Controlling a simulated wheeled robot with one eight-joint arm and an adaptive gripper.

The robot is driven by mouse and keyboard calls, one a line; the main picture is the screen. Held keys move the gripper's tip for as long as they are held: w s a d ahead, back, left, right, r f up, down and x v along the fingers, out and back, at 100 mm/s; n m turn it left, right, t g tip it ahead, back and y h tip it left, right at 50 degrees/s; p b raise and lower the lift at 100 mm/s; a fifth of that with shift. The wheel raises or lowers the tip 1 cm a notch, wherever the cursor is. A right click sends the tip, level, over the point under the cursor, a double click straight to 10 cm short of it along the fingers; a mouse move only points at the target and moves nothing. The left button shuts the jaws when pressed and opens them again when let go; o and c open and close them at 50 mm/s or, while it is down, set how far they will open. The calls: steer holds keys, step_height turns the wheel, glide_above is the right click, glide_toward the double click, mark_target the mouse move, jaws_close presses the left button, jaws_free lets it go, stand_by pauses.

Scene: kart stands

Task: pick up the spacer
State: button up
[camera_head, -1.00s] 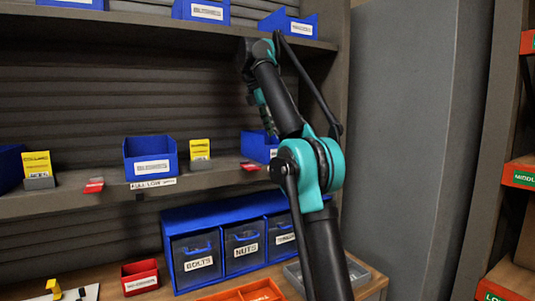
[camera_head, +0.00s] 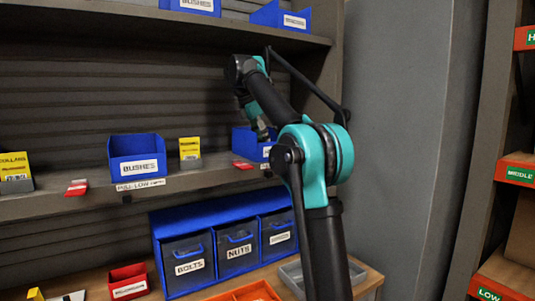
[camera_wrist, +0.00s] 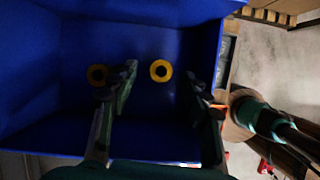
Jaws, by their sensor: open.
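Two yellow rings with dark centres, which look like spacers, lie in a blue bin (camera_wrist: 60,108) in the wrist view. One spacer (camera_wrist: 161,62) shows between my fingertips, a little past them. The other ring (camera_wrist: 97,66) is just left of my left finger, which partly hides it. My gripper (camera_wrist: 162,74) is open and empty, its fingers reaching over the bin. I cannot tell how high above the bin floor they are. In the head view my gripper (camera_head: 262,133) points down at the blue bin (camera_head: 242,146) on the middle shelf; the rings are hidden there.
A bushes bin (camera_head: 137,168) and a yellow card (camera_head: 190,151) stand left on the same shelf. The upper shelf (camera_head: 235,28) is above my wrist. Blue drawers (camera_head: 237,250) and a red box (camera_head: 129,286) stand below. A grey panel is to the right.

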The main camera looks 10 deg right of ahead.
steer(key=shift+x, duration=0.85)
steer(key=shift+r, duration=0.1)
steer(key=c, duration=1.1)
steer(key=shift+r, duration=0.15)
